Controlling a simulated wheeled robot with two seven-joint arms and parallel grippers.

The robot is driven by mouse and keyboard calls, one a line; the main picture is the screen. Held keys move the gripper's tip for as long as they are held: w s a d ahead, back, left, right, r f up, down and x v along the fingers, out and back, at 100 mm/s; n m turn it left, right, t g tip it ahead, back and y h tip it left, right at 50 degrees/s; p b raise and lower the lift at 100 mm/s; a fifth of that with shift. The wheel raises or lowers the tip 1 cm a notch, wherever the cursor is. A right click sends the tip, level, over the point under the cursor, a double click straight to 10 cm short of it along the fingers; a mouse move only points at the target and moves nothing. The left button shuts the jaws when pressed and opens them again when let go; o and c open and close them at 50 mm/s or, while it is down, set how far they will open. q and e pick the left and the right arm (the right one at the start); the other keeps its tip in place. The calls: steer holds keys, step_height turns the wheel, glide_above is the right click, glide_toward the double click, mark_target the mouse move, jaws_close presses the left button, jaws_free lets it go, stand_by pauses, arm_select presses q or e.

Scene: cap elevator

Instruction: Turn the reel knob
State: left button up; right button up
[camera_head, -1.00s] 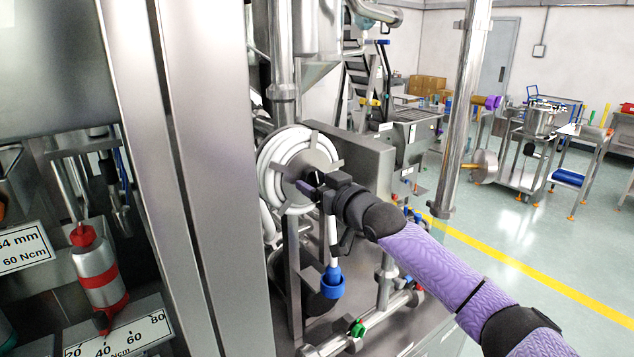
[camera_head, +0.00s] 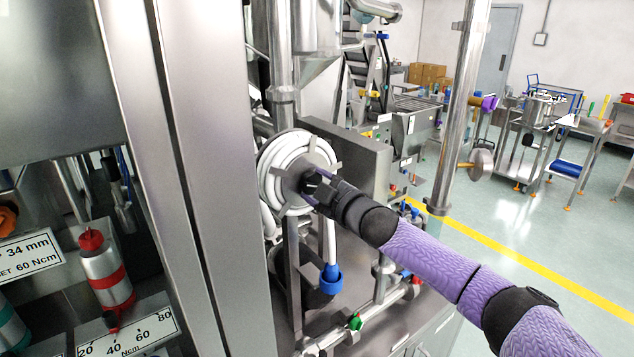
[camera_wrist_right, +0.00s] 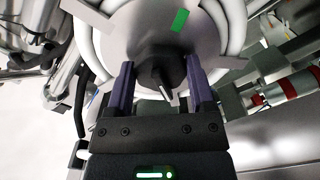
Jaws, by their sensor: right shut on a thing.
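The hose reel (camera_head: 270,182) with its coiled white hose is mounted on the steel machine, in the middle of the head view. Its round metal hub also shows at the top of the right wrist view (camera_wrist_right: 215,50). The dark reel knob (camera_wrist_right: 160,66) sits at the hub's centre. My right gripper (camera_head: 312,183) is at the hub, and in the right wrist view its two purple fingers (camera_wrist_right: 160,85) stand on both sides of the knob, shut on it. The knob is mostly hidden by the gripper in the head view. My left gripper is not in view.
A blue hose nozzle (camera_head: 331,279) hangs below the reel. A vertical steel pole (camera_head: 461,120) stands to the right, behind my arm. A steel panel (camera_head: 215,180) lies to the left. Open floor (camera_head: 540,240) with a yellow line is at the right.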

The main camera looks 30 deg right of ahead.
steer(key=shift+n+p, duration=0.3)
steer(key=shift+n, duration=1.2)
steer(key=o, duration=1.2)
steer(key=shift+s+d+b, duration=0.2)
steer(key=shift+s+b, duration=0.45)
steer(key=shift+s, duration=1.85)
steer(key=shift+s+d+b, duration=0.2)
steer(key=shift+s+b, duration=0.45)
steer(key=shift+s, duration=1.85)
